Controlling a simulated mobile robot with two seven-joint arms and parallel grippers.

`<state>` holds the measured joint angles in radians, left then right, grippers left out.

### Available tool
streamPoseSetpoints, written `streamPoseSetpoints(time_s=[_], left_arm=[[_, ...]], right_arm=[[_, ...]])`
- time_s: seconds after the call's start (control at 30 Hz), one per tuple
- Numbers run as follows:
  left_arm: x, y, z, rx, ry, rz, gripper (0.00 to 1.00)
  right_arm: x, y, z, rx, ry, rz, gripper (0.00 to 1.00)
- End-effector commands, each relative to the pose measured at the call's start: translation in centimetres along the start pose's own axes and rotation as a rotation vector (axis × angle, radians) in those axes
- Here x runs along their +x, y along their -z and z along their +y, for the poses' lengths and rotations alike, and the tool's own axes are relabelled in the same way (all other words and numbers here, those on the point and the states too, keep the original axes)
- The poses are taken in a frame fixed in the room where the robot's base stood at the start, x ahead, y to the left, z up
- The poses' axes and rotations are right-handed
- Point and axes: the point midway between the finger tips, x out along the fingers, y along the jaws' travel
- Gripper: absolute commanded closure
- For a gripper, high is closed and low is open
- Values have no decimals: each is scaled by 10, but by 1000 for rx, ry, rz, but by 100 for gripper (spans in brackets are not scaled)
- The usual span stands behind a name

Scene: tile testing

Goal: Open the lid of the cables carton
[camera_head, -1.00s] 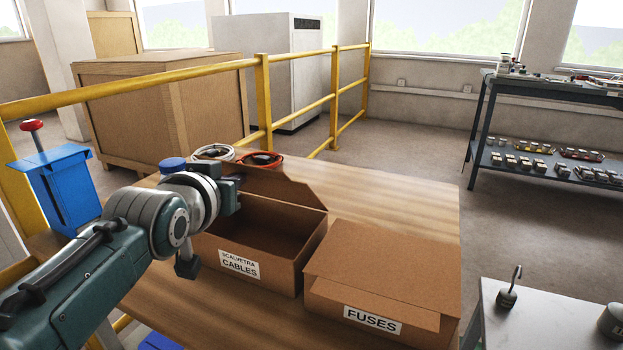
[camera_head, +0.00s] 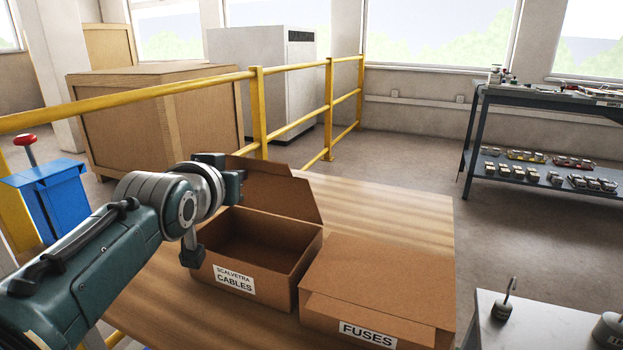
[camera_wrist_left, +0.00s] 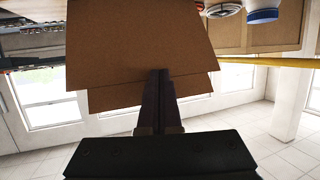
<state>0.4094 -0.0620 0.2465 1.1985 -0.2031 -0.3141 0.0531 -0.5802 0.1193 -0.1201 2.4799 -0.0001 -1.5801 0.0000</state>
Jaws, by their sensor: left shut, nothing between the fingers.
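My left gripper (camera_head: 238,186) is at the left part of the lid, partly hidden by my own wrist. In the left wrist view the shut fingers (camera_wrist_left: 160,75) overlap the brown lid board (camera_wrist_left: 138,40), with nothing between them; whether they touch it is hard to tell. My right gripper is not in view.
The fuses carton (camera_head: 367,280), its lid tilted over a front gap, stands close right of the cables carton. Bare table (camera_head: 400,215) lies behind it. A yellow railing (camera_head: 258,110) runs behind the table. Coils (camera_wrist_left: 262,12) show in the left wrist view.

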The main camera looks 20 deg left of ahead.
Motion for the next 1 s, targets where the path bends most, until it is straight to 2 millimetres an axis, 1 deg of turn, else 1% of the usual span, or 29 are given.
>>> streamPoseSetpoints(time_s=[0.27, 0.7, 1.0], left_arm=[[1, 1, 0, 0, 0, 0, 100], [16, 21, 7, 0, -1, 1, 100], [17, 23, 7, 0, 0, 0, 100]], right_arm=[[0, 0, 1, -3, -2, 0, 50], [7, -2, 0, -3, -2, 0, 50], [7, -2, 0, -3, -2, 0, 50]])
